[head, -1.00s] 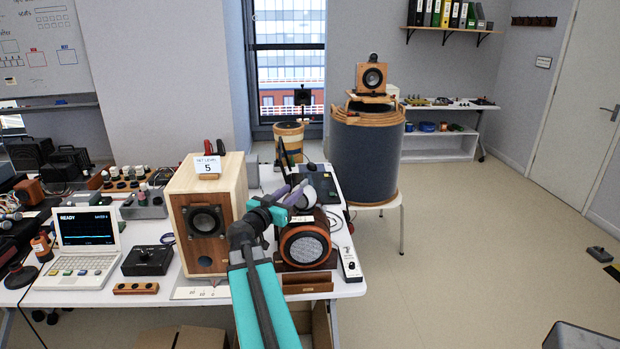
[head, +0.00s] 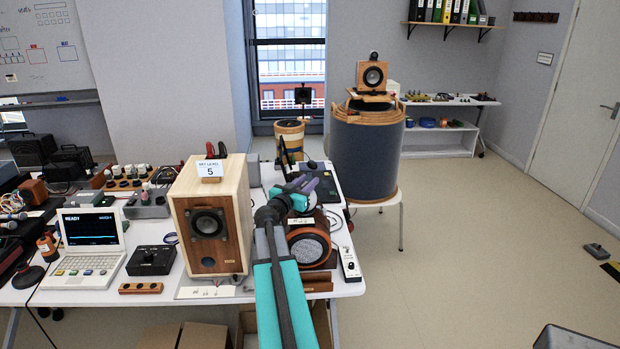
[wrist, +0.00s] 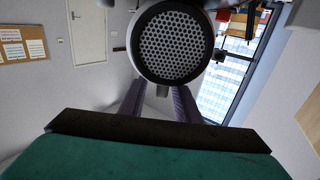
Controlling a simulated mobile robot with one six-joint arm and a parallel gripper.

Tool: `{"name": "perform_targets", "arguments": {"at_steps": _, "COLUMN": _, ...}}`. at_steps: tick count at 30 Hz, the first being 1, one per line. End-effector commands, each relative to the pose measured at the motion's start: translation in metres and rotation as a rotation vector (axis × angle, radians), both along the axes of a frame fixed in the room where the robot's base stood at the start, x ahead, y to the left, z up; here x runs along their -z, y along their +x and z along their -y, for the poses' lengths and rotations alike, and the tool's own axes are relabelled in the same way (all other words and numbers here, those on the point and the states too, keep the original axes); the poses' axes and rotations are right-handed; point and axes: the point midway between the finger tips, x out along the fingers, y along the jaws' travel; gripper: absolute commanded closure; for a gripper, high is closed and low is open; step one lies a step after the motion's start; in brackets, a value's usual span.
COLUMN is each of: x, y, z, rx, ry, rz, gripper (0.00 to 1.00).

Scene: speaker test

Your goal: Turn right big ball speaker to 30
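My gripper (head: 302,185) is at the right end of the white table, above a dark round-bodied speaker with an orange-brown ring (head: 310,246). Its purple fingers stand apart in the wrist view (wrist: 158,100), with grey wall showing between them. Part of a dark rounded body (head: 326,190) shows just right of the fingers in the head view. I cannot tell whether the fingers touch it, nor read any angle.
A wooden box speaker (head: 208,215) with a card reading 5 (head: 210,168) stands left of my arm. A small white control box (head: 349,262) sits on the right edge. A laptop (head: 90,240) is at left.

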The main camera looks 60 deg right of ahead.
Motion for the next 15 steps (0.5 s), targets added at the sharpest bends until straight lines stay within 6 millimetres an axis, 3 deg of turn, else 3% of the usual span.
{"name": "perform_targets", "arguments": {"at_steps": 6, "x": -0.001, "y": 0.002, "z": 0.018, "rx": 0.0, "ry": 0.0, "rz": -0.002, "gripper": 0.7}}
{"name": "perform_targets", "arguments": {"at_steps": 15, "x": 0.001, "y": 0.0, "z": 0.023, "rx": 0.0, "ry": 0.0, "rz": -0.001, "gripper": 0.7}}
